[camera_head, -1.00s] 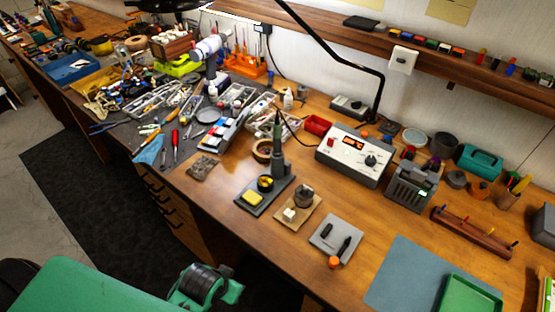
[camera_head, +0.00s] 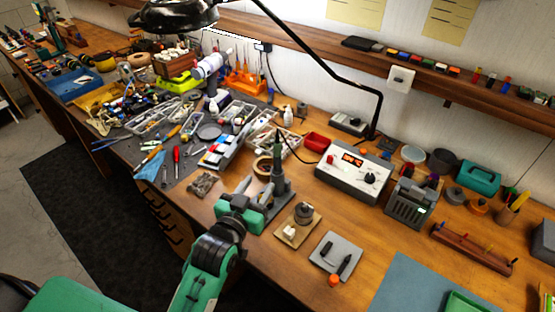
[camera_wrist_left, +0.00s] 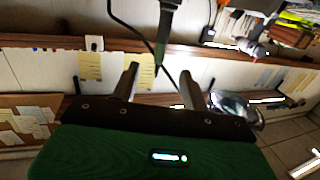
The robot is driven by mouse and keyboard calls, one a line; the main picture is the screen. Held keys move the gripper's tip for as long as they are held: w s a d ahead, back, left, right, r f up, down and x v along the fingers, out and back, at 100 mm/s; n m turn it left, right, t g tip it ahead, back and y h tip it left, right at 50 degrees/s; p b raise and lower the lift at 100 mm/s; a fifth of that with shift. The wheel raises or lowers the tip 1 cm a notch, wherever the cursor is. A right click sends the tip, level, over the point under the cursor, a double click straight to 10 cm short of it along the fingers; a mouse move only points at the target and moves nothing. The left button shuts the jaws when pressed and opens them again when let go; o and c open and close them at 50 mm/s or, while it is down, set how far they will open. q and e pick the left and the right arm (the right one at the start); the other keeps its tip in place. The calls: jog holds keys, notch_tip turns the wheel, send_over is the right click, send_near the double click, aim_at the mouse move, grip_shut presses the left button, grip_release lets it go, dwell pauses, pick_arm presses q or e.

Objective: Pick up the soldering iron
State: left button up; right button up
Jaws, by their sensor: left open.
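The soldering iron (camera_head: 277,142) stands upright in its stand (camera_head: 278,178), with a dark cable running off from its top toward the station. In the left wrist view the iron's dark and green body (camera_wrist_left: 163,42) lies beyond the fingertips, in line with the gap between the fingers. My left gripper (camera_head: 262,190) is open and empty, just in front of the stand, and hides part of the stand's base. Its two spread fingers also show in the left wrist view (camera_wrist_left: 159,82). The right gripper is not in view.
The white soldering station (camera_head: 352,172) stands right of the stand. A tan board with a small pot (camera_head: 303,212) and a grey pad (camera_head: 336,255) lie to the right. A tape roll (camera_head: 263,166) sits close behind left. A black lamp arm (camera_head: 310,48) hangs above.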

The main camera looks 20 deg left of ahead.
aim_at(276, 153)
pick_arm(q)
jog(key=w+p, duration=0.1)
jog(key=w, duration=0.4)
jog(key=w+p, duration=0.1)
jog(key=w, duration=0.2)
jog(key=shift+w+d+r+p, duration=0.3)
jog(key=shift+d+r, duration=0.05)
jog(key=shift+r, duration=0.05)
jog(key=shift+w+r+p, duration=0.1)
jog(key=shift+w+p, duration=0.2)
jog(key=shift+w, duration=0.1)
jog(key=w+p, duration=0.2)
jog(key=w, duration=0.1)
jog(key=shift+w, duration=0.1)
jog(key=shift+w+d+f, duration=0.1)
jog(key=shift+w+f, duration=0.1)
jog(key=shift+w, duration=0.45)
grip_shut()
